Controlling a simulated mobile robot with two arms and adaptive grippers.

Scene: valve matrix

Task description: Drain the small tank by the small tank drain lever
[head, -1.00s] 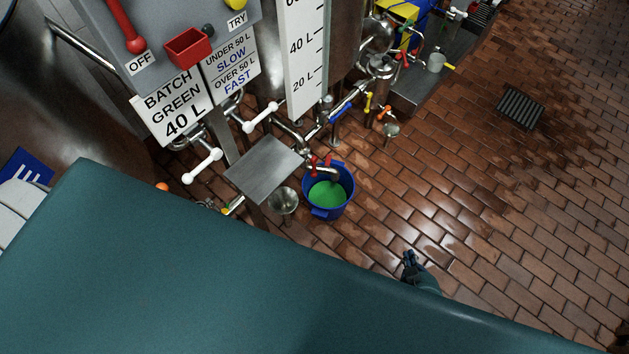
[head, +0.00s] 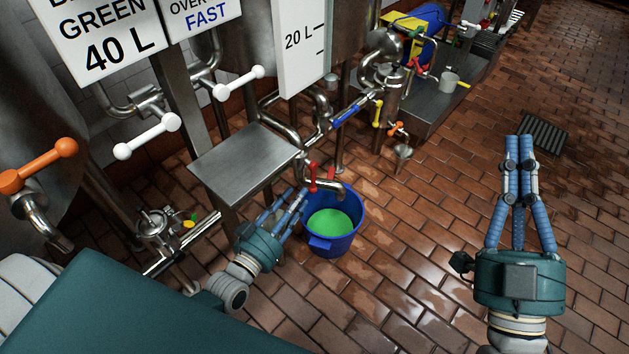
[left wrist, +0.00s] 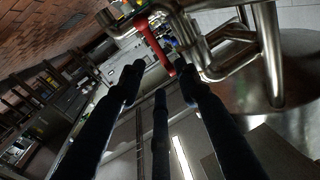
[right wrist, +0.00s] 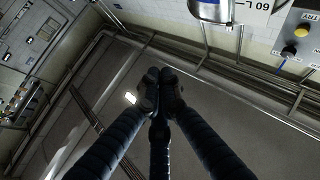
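A red lever (head: 313,178) sits on the metal spout over a blue bucket (head: 335,243) holding green liquid. No label on it is visible, so I cannot tell for sure that it is the small tank drain lever. The red lever (left wrist: 154,46) also shows in the left wrist view, just beyond the fingertips. My left gripper (head: 295,196) is open and empty, its fingers pointing up at the lever from just below it, apparently apart from it. My right gripper (head: 519,142) is shut and empty over the floor at the right.
A steel plate (head: 243,163) stands left of the spout. White levers (head: 148,136), an orange lever (head: 40,165), a blue lever (head: 347,115) and a yellow lever (head: 377,113) are on nearby pipes. The brick floor at the right is clear, with a drain grate (head: 544,132).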

